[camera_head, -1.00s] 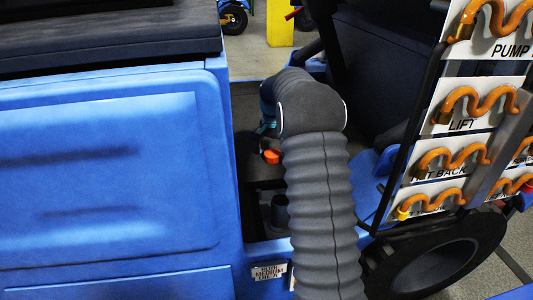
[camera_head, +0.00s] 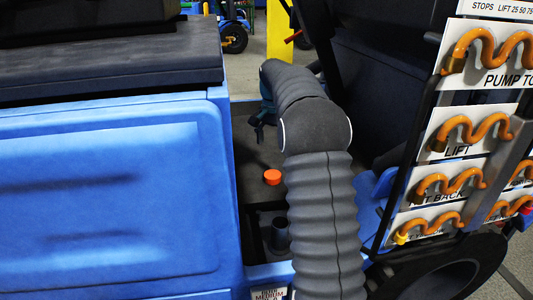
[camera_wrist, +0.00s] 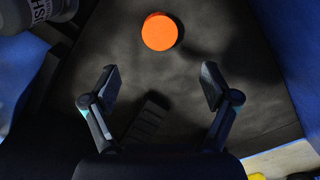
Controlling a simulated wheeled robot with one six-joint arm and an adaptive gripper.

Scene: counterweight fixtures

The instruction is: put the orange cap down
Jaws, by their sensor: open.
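The orange cap (camera_head: 272,177) rests on the dark surface in the recess between the blue body panel and the black seat. It also shows in the wrist view (camera_wrist: 159,32), at the top centre beyond the fingertips. My gripper (camera_wrist: 160,88) is open and empty, its two fingers apart, and the cap is clear of both. In the head view my gripper (camera_head: 262,126) is mostly hidden behind my sleeved arm, just beyond the cap.
A dark upright pipe (camera_head: 280,234) stands in an opening nearer than the cap. The blue body panel (camera_head: 105,195) walls the left. A rack of orange coiled hooks on labelled plates (camera_head: 468,132) and a black wheel (camera_head: 440,272) are on the right. Bare dark surface surrounds the cap.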

